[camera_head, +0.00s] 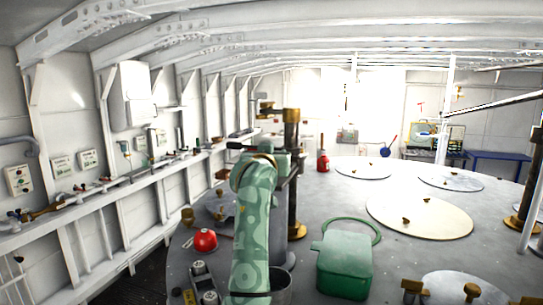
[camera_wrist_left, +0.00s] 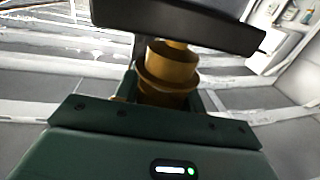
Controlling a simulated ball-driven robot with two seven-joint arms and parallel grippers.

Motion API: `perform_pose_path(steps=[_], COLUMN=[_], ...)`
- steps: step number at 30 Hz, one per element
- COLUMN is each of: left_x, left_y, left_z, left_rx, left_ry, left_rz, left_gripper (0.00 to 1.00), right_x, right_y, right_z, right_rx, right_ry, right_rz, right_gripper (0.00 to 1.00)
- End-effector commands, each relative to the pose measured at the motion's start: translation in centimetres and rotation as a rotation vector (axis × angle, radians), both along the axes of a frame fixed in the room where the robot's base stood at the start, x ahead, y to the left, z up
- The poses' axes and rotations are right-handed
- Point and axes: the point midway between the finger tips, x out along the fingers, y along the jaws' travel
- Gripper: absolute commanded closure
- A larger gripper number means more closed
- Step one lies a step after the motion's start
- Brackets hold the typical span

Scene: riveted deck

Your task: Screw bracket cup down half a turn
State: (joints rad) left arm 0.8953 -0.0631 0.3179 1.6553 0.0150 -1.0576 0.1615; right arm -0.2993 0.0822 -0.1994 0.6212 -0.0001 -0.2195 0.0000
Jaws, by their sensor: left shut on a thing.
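My left arm rises through the middle of the head view, patterned in pale green. My left gripper (camera_wrist_left: 168,88) is seen close up in the left wrist view. It is shut on a stepped brass cup (camera_wrist_left: 166,69), which stands between its fingers. A dark flat bar (camera_wrist_left: 180,20) crosses just beyond the cup and hides part of it. In the head view a dark post with a brass top (camera_head: 291,115) stands behind my arm; my wrist covers part of it. I cannot tell the gripped cup apart there. My right gripper is in neither view.
A green box (camera_head: 344,265) and a green ring (camera_head: 366,224) lie right of my arm on the grey deck. A red dome (camera_head: 205,240) sits to the left, and a red bottle (camera_head: 323,160) stands behind. Round pale lids (camera_head: 418,217) cover the right side.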

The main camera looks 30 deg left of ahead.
Motion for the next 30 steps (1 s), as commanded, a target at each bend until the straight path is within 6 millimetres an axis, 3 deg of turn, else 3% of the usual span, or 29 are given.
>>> perform_pose_path(steps=[30], left_x=[-0.1], left_y=[-1.0], left_z=[0.2], left_rx=[0.002], left_ry=[-0.001], left_rz=[-0.878], left_gripper=[0.83], right_x=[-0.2], right_y=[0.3], right_z=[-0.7], right_rx=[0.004], right_ry=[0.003], right_rz=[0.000], right_gripper=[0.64])
